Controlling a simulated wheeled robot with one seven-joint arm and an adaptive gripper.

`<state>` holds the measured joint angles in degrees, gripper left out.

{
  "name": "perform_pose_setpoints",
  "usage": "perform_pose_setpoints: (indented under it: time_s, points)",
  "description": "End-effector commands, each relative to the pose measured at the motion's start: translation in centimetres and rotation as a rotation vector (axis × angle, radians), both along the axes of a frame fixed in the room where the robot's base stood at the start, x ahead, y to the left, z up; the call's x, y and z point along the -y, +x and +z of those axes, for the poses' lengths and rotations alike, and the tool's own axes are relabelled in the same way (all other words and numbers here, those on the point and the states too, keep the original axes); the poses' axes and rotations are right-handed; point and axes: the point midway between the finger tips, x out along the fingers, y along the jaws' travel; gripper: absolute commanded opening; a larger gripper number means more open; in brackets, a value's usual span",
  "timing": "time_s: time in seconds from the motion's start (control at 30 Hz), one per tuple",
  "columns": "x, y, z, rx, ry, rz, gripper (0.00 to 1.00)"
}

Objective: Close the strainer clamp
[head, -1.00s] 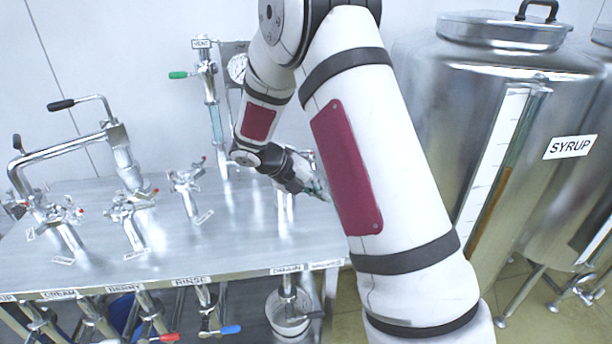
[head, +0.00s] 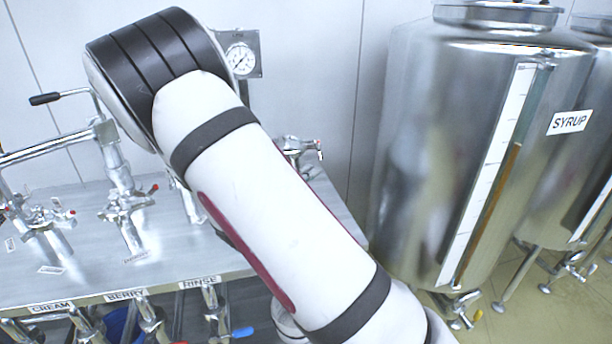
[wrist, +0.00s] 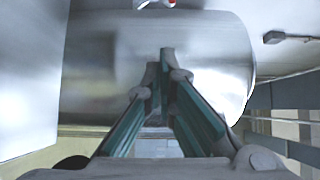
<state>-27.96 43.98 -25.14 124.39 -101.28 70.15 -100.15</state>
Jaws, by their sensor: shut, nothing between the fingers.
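Clamp fittings with red-tipped handles stand on the steel bench in the head view: one at the far left (head: 45,222), one beside it (head: 127,203) and one at the bench's right end (head: 298,147). I cannot tell which is the strainer clamp, or whether any is open or closed. My gripper (wrist: 167,65) is in the wrist view, its green-padded fingers brought together and empty. A small red-tipped metal part (wrist: 165,3) is cut off at the top of that view, beyond the fingertips. My arm hides the gripper in the head view.
The steel bench (head: 85,285) carries pipes and labelled stations. A pressure gauge (head: 240,60) is on the wall behind. A large syrup tank (head: 420,170) stands right of the bench. A shiny rounded metal surface (wrist: 100,75) fills much of the wrist view.

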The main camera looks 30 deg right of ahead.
Motion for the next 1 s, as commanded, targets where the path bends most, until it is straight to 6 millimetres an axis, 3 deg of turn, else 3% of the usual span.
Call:
perform_pose_setpoints:
  time_s: [0.33, 0.6, 1.0]
  points:
    - [6.4, 2.8, -0.1, -0.001, 0.000, -0.004, 0.00]
    - [7.3, 6.0, -0.1, 0.000, 0.001, -0.001, 0.00]
    - [7.5, 6.5, -0.1, -0.001, 0.002, -0.001, 0.00]
